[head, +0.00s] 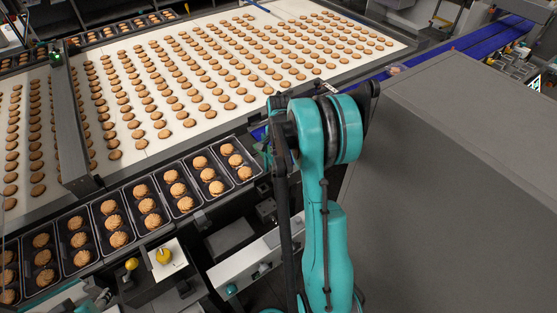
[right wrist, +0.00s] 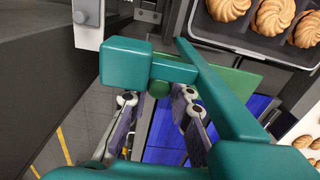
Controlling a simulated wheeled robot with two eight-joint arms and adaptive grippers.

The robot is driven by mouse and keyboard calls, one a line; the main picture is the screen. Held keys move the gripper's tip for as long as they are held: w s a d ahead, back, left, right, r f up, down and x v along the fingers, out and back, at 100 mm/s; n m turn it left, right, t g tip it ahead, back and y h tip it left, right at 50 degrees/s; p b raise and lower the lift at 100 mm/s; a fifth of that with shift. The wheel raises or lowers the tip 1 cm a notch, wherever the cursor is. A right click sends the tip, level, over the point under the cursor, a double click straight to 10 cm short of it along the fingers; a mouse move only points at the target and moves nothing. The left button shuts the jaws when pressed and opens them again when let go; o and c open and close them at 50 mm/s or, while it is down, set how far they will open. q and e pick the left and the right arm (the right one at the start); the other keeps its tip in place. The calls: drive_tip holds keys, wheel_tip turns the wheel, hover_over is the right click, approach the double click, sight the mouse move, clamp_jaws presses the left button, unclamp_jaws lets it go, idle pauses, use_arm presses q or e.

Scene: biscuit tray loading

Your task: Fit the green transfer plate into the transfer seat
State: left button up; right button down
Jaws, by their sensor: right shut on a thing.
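The green transfer plate (right wrist: 240,84) shows in the right wrist view as a flat green piece, partly covered by a teal bar of my gripper. A green knob sits beside it, between the fingers. My right gripper (right wrist: 172,92) is shut on the plate at this knob, with blue conveyor surface below. In the head view my right arm hides most of this gripper and plate. I cannot make out the transfer seat clearly; it may be behind my arm. At the bottom left of the head view a teal and dark part, perhaps my left gripper (head: 92,302), is cut off.
Black trays (head: 92,217) with biscuits stand in a row along the front; one tray (right wrist: 226,38) is close to the right gripper. A wide white belt (head: 225,112) carries many biscuits. A blue conveyor (head: 440,54) runs back right, beside a large grey cabinet (head: 455,150).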

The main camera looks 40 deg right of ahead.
drive_tip(key=b, duration=0.4)
hover_over(278, 178)
drive_tip(key=shift+s+f, duration=0.1)
drive_tip(key=shift+f, duration=2.65)
drive_tip(key=shift+b, duration=0.35)
drive_tip(key=shift+f+b, duration=0.75)
drive_tip(key=shift+f, duration=0.05)
drive_tip(key=c, duration=1.3)
unclamp_jaws()
drive_tip(key=r, duration=1.2)
drive_tip(key=shift+s, duration=0.25)
